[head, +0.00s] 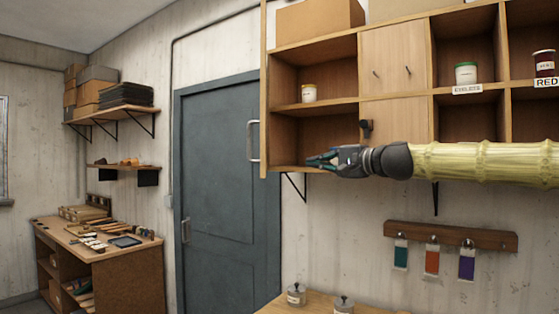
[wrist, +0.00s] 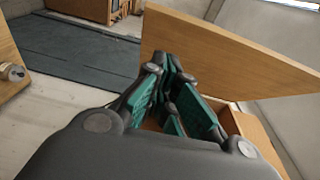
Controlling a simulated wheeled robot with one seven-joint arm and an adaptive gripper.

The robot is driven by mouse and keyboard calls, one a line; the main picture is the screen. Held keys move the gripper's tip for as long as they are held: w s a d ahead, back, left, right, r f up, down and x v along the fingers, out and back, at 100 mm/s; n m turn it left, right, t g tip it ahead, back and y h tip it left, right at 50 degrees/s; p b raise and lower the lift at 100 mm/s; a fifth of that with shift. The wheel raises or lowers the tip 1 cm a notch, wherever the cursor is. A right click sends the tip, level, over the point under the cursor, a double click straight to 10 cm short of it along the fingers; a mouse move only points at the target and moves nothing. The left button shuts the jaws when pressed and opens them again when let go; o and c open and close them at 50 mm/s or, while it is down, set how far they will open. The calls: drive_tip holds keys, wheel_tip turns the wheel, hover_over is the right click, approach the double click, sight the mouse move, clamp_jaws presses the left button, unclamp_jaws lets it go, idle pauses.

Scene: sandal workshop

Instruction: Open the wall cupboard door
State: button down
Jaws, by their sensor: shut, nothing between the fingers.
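The wall cupboard (head: 345,95) hangs at the upper right in the head view. Its door (head: 264,90) stands swung out at the left end, seen nearly edge-on, with a pale bar handle (head: 253,141) on its outer face. The left compartments are exposed. My gripper (head: 309,161) is shut and empty, in front of the lower left compartment, to the right of the door. In the wrist view the shut fingers (wrist: 166,62) lie close to a broad wooden panel (wrist: 230,50), which appears to be the door. I cannot tell whether they touch it.
A white jar (head: 309,93) stands on the exposed middle shelf. Small closed doors (head: 395,60) are beside it. A blue-grey room door (head: 228,180) is behind to the left. A peg rail (head: 450,236) with coloured tags hangs below. A workbench (head: 130,275) stands at left.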

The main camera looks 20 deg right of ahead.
drive_tip(key=w+a+r+p, duration=0.1)
drive_tip(key=w+a+p, duration=0.1)
drive_tip(key=w+a, duration=0.6)
drive_tip(key=shift+w+a+r, duration=0.2)
drive_tip(key=shift+w, duration=0.45)
idle(0.3)
drive_tip(key=shift+a, duration=0.2)
